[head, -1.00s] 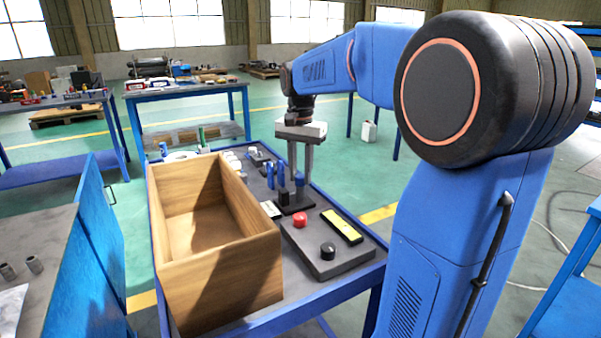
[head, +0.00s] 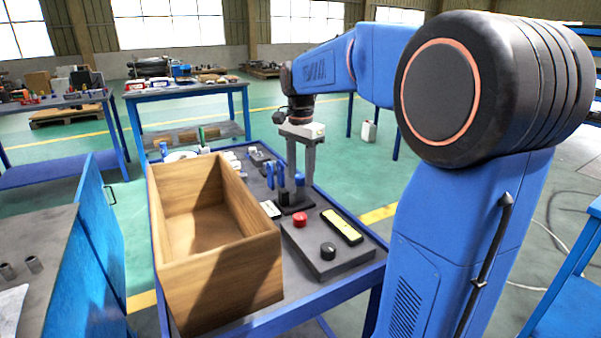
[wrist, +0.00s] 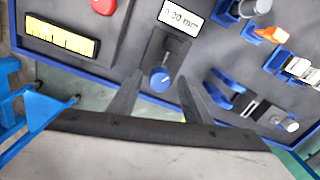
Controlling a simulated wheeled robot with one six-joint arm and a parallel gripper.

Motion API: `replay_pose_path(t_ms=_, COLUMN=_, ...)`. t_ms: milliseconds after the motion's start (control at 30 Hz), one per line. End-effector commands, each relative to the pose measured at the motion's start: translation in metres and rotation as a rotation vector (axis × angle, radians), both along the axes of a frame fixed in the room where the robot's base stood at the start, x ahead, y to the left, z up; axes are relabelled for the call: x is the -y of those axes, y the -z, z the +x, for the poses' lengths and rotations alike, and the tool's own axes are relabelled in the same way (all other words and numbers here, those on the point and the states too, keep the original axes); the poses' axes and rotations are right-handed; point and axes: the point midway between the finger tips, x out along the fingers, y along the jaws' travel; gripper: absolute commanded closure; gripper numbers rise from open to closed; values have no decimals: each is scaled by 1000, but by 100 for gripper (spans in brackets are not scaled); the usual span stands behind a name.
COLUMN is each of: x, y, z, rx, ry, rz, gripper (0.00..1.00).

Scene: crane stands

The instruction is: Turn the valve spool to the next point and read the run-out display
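The valve spool's blue round knob (wrist: 160,79) stands on a small dark block (wrist: 166,52) in the wrist view. In the head view the block (head: 296,206) is at the table's middle, below my gripper (head: 299,185). In the wrist view my gripper (wrist: 160,88) has its two fingers apart, one on each side of the knob, with gaps visible. I cannot tell how deep the fingertips reach. The white run-out display (wrist: 181,15) is beside the block and shows "30 mm", its first characters unclear. It also shows in the head view (head: 270,209), too small to read.
A large open wooden box (head: 226,262) stands left of the block. A dark panel in front carries a red button (head: 299,219), a black knob (head: 328,250) and a yellow strip (head: 342,226). Blue clamps (wrist: 232,101) and small parts lie close to the right finger in the wrist view.

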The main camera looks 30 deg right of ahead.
Motion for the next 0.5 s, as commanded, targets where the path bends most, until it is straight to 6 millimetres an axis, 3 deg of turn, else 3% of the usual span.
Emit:
replay_pose_path(t_ms=267, x=0, y=-2, z=0, rx=0, ry=-1, rz=0, gripper=55)
replay_pose_path(t_ms=500, x=0, y=-29, z=1, rx=2, ry=-1, rz=0, gripper=55)
